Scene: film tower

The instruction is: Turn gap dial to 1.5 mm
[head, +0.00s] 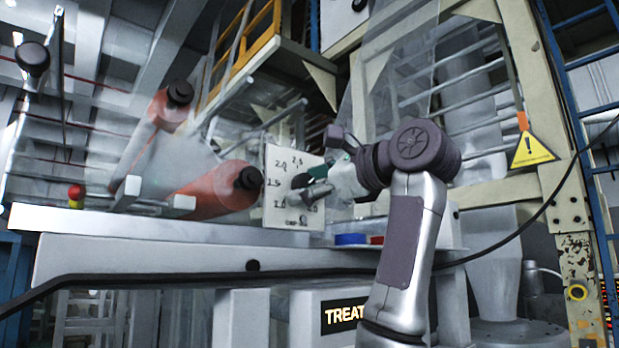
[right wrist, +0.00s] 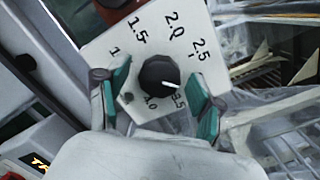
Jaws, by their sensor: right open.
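The gap dial is a black round knob (right wrist: 160,75) on a white plate (right wrist: 95,52) with printed numbers; the plate also shows in the head view (head: 280,212). In the right wrist view the knob's white pointer aims right and slightly down, between 2.5 and the lower-right marking, away from 1.5 at upper left. My right gripper (right wrist: 158,100) has its green-padded fingers apart, one on each side of the knob, with visible gaps. It also shows before the plate in the head view (head: 312,182). The right finger may hide part of the scale. My left gripper is not in view.
Red-orange rollers (head: 212,192) with black end knobs stand left of the plate. A black cable (head: 180,276) crosses the front. A yellow warning triangle (head: 531,151) hangs at right.

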